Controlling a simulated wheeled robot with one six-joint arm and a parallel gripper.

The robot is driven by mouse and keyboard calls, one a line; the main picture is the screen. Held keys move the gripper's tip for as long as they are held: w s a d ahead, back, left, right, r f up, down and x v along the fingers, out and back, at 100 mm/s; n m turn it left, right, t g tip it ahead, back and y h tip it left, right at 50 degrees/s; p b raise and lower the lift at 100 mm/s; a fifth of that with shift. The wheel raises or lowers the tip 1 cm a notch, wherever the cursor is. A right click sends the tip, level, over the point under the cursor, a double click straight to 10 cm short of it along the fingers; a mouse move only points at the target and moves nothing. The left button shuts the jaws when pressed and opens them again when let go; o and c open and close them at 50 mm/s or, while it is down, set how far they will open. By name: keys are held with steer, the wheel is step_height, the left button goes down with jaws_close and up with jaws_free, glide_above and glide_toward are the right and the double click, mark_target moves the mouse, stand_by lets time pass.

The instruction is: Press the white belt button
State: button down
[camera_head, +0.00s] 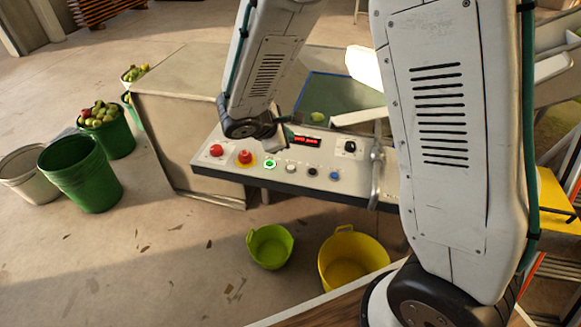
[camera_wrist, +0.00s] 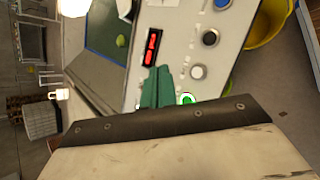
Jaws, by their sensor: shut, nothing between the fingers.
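The white button (camera_head: 291,168) sits on the sloped control panel (camera_head: 205,170), between a green-lit button (camera_head: 270,163) and a black button (camera_head: 312,171). It also shows uncovered in the wrist view (camera_wrist: 198,72). My gripper (camera_head: 288,133) is over the panel, near the red display (camera_head: 308,141) and behind the button row. In the wrist view its green fingers (camera_wrist: 160,72) are together and empty, to the left of the white button and just below the display. I cannot tell how high the fingertips are above the panel.
Two red buttons (camera_head: 215,150) (camera_head: 245,156), a blue button (camera_head: 334,175) and a black knob (camera_head: 349,146) share the panel. A metal post (camera_head: 376,170) stands at its right. Green (camera_head: 270,246) and yellow (camera_head: 350,262) tubs stand on the floor in front.

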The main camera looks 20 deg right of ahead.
mark_target(288, 169)
stand_by(0.3)
steer(key=shift+f, duration=4.4)
steer(key=shift+f, duration=0.4)
